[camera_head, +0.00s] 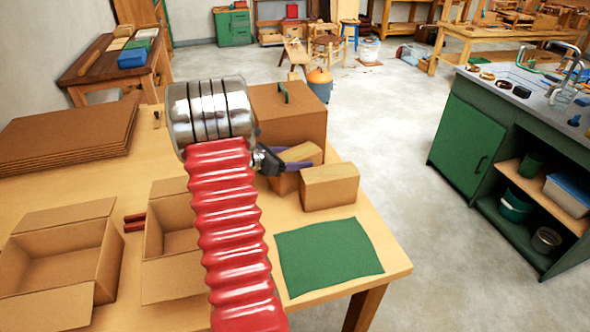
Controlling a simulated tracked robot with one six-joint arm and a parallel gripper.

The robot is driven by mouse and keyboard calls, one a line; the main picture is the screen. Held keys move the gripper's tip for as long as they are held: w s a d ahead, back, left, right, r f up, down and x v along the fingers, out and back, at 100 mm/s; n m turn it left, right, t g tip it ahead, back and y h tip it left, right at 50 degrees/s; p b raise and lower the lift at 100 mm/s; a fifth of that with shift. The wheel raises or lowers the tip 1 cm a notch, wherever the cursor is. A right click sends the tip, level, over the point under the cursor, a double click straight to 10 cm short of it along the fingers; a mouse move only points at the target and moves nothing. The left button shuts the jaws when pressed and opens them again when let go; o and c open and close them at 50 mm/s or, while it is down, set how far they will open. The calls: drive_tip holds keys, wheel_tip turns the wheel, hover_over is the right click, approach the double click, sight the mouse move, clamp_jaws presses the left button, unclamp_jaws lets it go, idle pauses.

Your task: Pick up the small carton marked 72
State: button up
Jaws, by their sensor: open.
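Two small brown cartons stand near the right side of the wooden table. One small carton (283,184) is at my gripper and partly covered by it. The other small carton (329,188) stands just to its right and nearer the green cloth. No number can be read on either, so I cannot tell which is marked 72. My gripper (300,158) is open, its purple fingers pointing right at the first carton. I cannot tell whether the fingers touch it. My red ribbed arm with a silver end hides part of the table.
A larger closed brown box (300,107) stands behind the cartons. A green cloth (328,257) lies in front of them. Open boxes (62,262) (165,215) and a cardboard stack (65,140) fill the left of the table (377,262). Red items (134,222) lie between the open boxes.

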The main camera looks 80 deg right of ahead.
drive_tip(key=c, duration=1)
drive_tip(key=shift+c, duration=0.2)
drive_tip(key=shift+r, duration=0.1)
wheel_tip(320, 180, up, 18)
